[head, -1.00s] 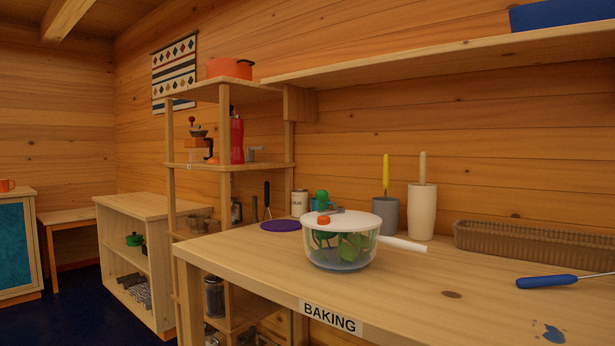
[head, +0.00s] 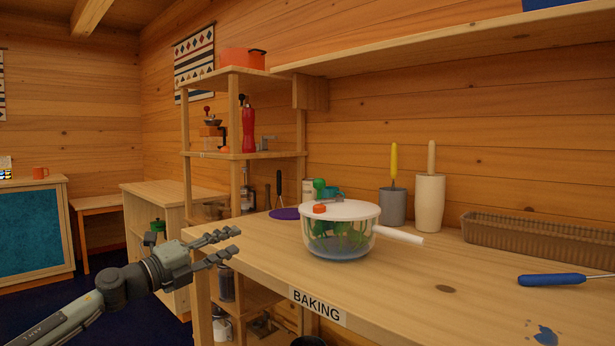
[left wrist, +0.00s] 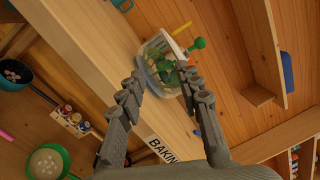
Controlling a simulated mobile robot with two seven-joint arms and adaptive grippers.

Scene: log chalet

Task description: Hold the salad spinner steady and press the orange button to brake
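The salad spinner (head: 341,243) stands upright on the wooden counter, a clear bowl with green leaves inside, a white lid and a white handle pointing right. The orange button (head: 319,209) is on the left part of its lid. My left gripper (head: 238,244) is open and empty, in front of the counter's left end, left of the spinner and apart from it. In the left wrist view the spinner (left wrist: 152,62) shows beyond the spread fingers of the left gripper (left wrist: 166,88). My right gripper is in neither view.
The counter (head: 420,290) carries a BAKING label on its front edge. A grey crock (head: 392,207), a cream crock (head: 429,204), a woven basket (head: 540,239) and a blue-handled tool (head: 550,280) stand or lie behind and right. Open shelves (head: 228,155) rise at left. Counter front is mostly clear.

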